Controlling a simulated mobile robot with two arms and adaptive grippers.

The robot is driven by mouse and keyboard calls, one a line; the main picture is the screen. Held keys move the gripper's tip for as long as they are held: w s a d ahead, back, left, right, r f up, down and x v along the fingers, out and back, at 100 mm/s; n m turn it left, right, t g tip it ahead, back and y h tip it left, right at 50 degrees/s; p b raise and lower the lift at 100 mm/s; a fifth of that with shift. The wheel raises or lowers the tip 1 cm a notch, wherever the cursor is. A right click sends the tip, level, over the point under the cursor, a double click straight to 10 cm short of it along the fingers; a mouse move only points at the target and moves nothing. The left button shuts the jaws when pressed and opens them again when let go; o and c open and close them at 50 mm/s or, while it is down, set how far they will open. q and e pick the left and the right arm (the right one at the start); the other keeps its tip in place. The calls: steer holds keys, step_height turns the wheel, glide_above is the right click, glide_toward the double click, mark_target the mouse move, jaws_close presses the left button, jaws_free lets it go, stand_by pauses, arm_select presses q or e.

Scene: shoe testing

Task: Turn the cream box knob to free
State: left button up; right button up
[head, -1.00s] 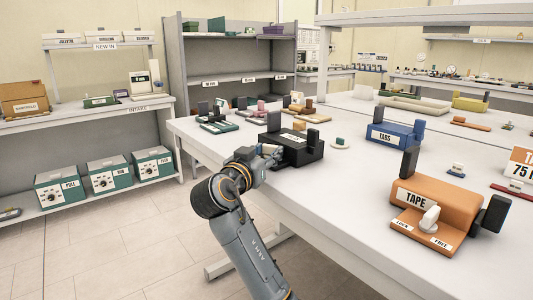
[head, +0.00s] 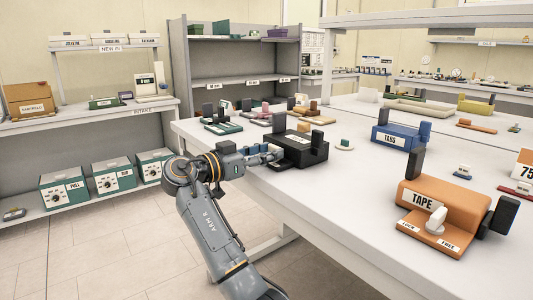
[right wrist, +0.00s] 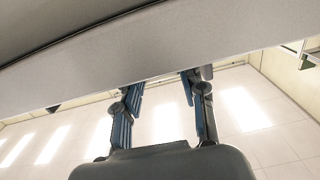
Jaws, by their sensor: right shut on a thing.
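I cannot single out a cream box with certainty. A cream knob (head: 436,221) stands on the front ledge of the orange TAPE box (head: 455,203), between a LOCK label on the left and a FREE label on the right. My right gripper (head: 275,154) is far from it, at the front left of a black box (head: 313,152). In the right wrist view, its two fingers (right wrist: 160,85) reach up to a pale edge, which hides their tips. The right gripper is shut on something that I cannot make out. My left gripper is not in view.
A blue TABS box (head: 397,137) stands behind the orange box on the white table (head: 370,200). Several small items sit around the black box. Green-and-white boxes (head: 107,178) line the lower shelf at left. The table's front middle is clear.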

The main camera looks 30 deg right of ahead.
stand_by(0.3)
steer(key=o, duration=0.9)
steer(key=a, duration=0.8)
steer(key=s+a, duration=0.1)
steer(key=a, duration=0.3)
